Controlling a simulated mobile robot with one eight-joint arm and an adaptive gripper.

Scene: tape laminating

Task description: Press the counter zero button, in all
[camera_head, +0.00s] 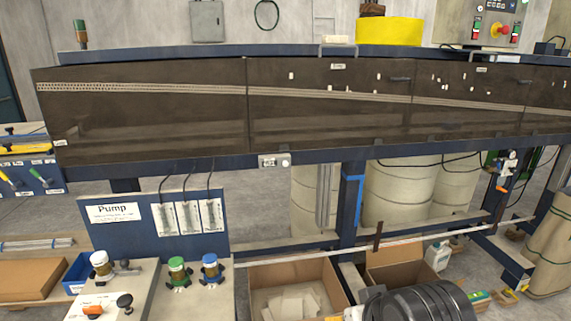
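A small pale box (274,161) is fixed on the blue beam below the dark machine panels, near the middle of the head view. It has a small display or label on its left and a round light button (286,162) on its right. This looks like the counter with its zero button, but the writing is too small to read. Nothing covers or touches the box. My gripper's fingers are not in view.
A dark ribbed rounded shape (424,303) fills the bottom right. Below the beam stand a blue Pump board (115,229), green (177,269) and blue (210,266) knobs, and an open cardboard box (255,279). A control panel (497,22) with a red button is at the top right.

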